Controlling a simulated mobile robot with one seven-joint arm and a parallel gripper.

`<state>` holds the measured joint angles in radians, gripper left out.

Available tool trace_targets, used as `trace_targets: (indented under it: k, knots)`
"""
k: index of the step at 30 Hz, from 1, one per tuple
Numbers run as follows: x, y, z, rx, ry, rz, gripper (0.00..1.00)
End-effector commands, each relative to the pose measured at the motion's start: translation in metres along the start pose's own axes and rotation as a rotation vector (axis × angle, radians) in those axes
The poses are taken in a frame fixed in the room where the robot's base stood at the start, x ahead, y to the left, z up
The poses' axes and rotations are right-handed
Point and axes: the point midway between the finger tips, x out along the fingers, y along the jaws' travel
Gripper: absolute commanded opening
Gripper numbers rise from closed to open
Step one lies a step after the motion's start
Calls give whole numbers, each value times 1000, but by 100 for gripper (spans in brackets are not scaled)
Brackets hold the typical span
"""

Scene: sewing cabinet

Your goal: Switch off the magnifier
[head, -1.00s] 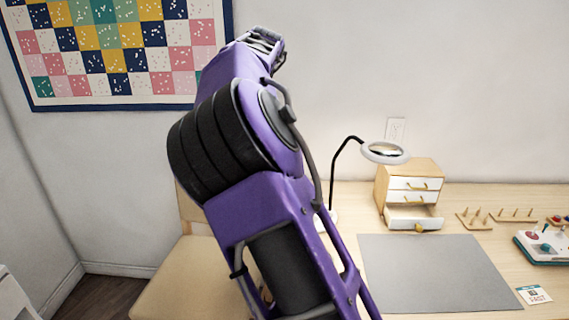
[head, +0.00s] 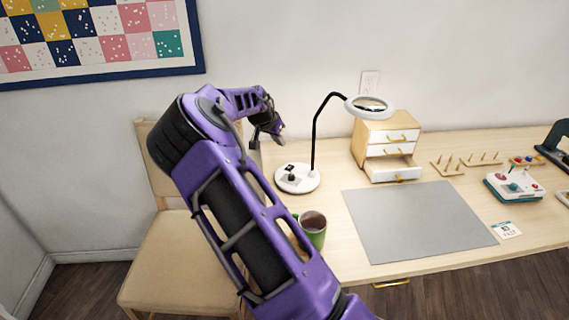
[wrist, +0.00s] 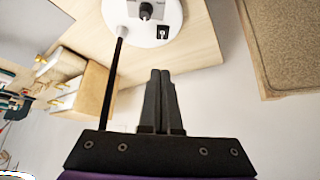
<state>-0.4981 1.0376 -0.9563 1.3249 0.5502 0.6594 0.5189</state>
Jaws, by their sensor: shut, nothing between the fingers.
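The magnifier is a ring-shaped lens (head: 370,106) on a bent black stem, standing on a round white base (head: 310,182) at the table's left end. Its base carries a dark knob (head: 291,178) and a small black switch plate. In the wrist view the base (wrist: 133,28) is at the top, with the knob (wrist: 146,10) and the switch plate (wrist: 163,32) showing. My gripper (head: 279,136) is above and a little left of the base, apart from it. In the wrist view its fingers (wrist: 161,76) are together and empty. I cannot tell whether the ring is lit.
A green mug (head: 313,232) stands in front of the base, close to my arm. A small drawer cabinet (head: 368,140) with its bottom drawer open is right of the stem. A grey mat (head: 420,220) covers the middle table. A chair (head: 175,260) is at left.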

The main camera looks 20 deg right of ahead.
Motion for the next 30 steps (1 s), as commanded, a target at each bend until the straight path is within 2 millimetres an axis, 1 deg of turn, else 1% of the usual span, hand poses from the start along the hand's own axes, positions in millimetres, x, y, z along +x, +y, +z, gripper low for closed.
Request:
trace_targets:
  k: [4,8,11,18,20,24,30]
  knots:
    - [4,0,0,0,0,0,0]
    - [20,0,0,0,0,2,0]
    - [39,0,1,-1,-1,3,0]
    - [92,1,0,-1,-1,3,0]
    - [103,0,1,-1,-1,2,0]
    - [116,-1,17,-3,0,0,0]
    - [126,-1,27,-1,1,-2,0]
